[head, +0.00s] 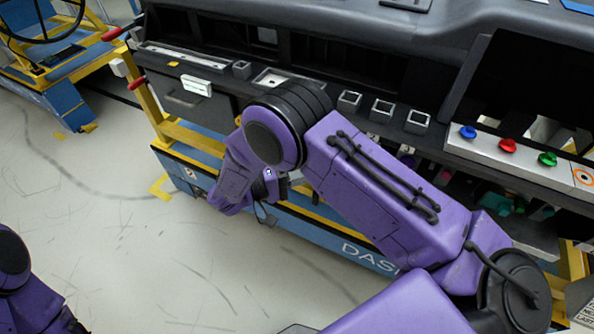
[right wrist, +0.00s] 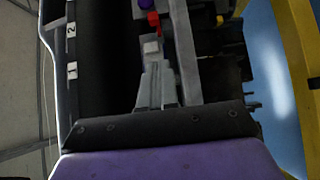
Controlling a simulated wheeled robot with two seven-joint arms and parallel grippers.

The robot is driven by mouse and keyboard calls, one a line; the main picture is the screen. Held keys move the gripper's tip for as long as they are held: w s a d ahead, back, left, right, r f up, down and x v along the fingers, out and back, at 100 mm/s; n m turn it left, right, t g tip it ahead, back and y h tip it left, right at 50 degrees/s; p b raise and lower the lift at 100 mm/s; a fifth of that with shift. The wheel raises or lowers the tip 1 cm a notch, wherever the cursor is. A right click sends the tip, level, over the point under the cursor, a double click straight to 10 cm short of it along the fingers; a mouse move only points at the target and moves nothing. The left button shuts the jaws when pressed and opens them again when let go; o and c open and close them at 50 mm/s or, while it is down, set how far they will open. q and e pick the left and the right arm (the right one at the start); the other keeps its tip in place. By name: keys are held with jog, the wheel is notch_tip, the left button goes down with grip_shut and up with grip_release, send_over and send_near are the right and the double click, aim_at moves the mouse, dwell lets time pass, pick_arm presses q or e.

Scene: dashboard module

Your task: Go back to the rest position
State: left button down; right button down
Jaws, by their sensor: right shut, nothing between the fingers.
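My right arm (head: 375,190) reaches in from the lower right across the front of the dashboard module (head: 330,50). Its elbow sits over the module's front edge, and its forearm (head: 235,180) folds down in front of the blue base. In the right wrist view my right gripper (right wrist: 152,55) is shut and empty. In the head view its fingers are mostly hidden by the arm. Only a purple part of my left arm (head: 25,295) shows at the lower left edge of the head view; its gripper is outside the frame.
The console holds a row of square switch sockets (head: 382,110) and blue, red and green knobs (head: 507,146). A yellow and blue cart with a steering wheel (head: 45,20) stands at the upper left. The scuffed floor (head: 130,250) at left is clear.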

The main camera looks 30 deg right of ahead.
jog(key=shift+w+a+f, duration=0.1)
jog(key=shift+w+a, duration=0.1)
jog(key=shift+a, duration=0.5)
jog(key=shift+w+a, duration=0.15)
jog(key=shift+a, duration=0.5)
